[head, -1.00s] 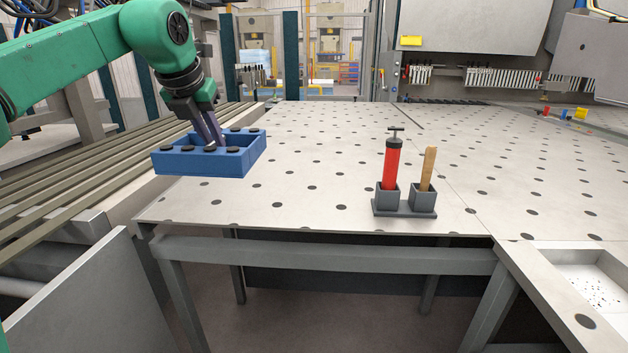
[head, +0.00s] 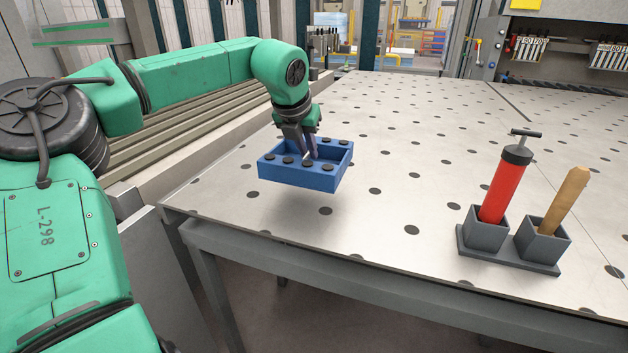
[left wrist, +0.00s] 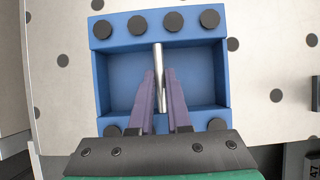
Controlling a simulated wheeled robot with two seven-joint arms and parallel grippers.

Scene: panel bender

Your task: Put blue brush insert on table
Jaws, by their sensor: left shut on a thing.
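The blue brush insert (head: 298,177) is an open rectangular tray with round black pieces on its rim. It hangs level above the near left part of the perforated table (head: 400,150), with a soft shadow on the tabletop below it. My left gripper (head: 309,153) points down into it. In the left wrist view, the purple fingers (left wrist: 159,80) are shut on a thin metal bar (left wrist: 158,60) in the middle of the insert (left wrist: 102,70). My right gripper is not in view.
A grey two-cup holder (head: 508,257) stands at the table's near right, with a red pump-like tool (head: 504,188) and a wooden handle (head: 566,198) in it. Slatted rails (head: 190,140) run along the table's left side. The tabletop's middle is clear.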

